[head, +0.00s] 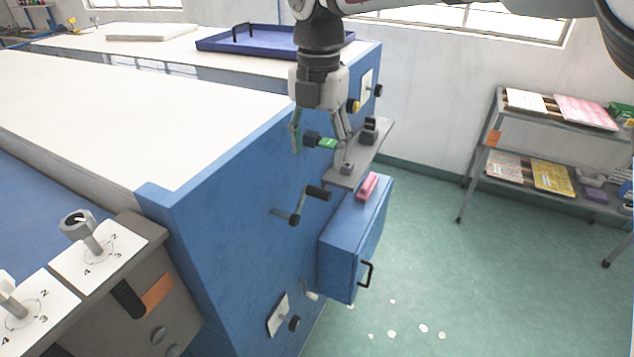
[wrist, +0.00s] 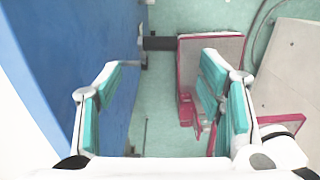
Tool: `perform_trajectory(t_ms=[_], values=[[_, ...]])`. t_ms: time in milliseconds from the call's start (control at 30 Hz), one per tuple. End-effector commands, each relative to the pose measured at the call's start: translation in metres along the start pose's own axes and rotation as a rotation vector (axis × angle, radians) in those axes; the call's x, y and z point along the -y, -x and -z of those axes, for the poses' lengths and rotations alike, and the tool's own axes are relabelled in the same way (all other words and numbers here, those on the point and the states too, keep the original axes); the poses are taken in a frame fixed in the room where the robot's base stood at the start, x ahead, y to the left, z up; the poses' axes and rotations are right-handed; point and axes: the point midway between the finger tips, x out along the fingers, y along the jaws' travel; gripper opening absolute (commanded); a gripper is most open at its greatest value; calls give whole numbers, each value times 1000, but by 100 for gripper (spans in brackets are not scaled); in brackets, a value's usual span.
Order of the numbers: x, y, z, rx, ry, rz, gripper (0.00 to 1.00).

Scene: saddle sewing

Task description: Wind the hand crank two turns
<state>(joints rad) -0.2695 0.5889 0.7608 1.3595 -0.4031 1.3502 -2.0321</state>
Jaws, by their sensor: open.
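The hand crank (head: 294,215) sticks out from the blue side panel of the cabinet (head: 245,190), with a black grip (head: 318,193) at the upper right end of its arm. My gripper (head: 321,156) points down beside the panel, above the crank in the head picture, with its fingers apart and nothing held. It also shows in the wrist view (wrist: 160,85), open, with green pads on both fingers. A dark bar (wrist: 160,43) beyond the fingertips runs out from the blue panel; I cannot tell whether it is the crank's grip.
A grey shelf plate (head: 372,150) with black fittings stands right of my gripper. Switch knobs (head: 84,232) sit at the front left. The floor to the right is open up to a rack (head: 545,140).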

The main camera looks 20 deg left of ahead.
Motion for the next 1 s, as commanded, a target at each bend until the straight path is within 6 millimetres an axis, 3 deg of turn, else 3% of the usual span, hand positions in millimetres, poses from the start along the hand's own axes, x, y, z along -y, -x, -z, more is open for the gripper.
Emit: perform_trajectory(t_ms=[300,500,900,1000], values=[[1,-60,3,-3,-1,2,62],[1,-83,2,-2,-2,1,62],[0,-91,0,1,-2,-1,62],[0,-91,0,1,-2,-1,41]])
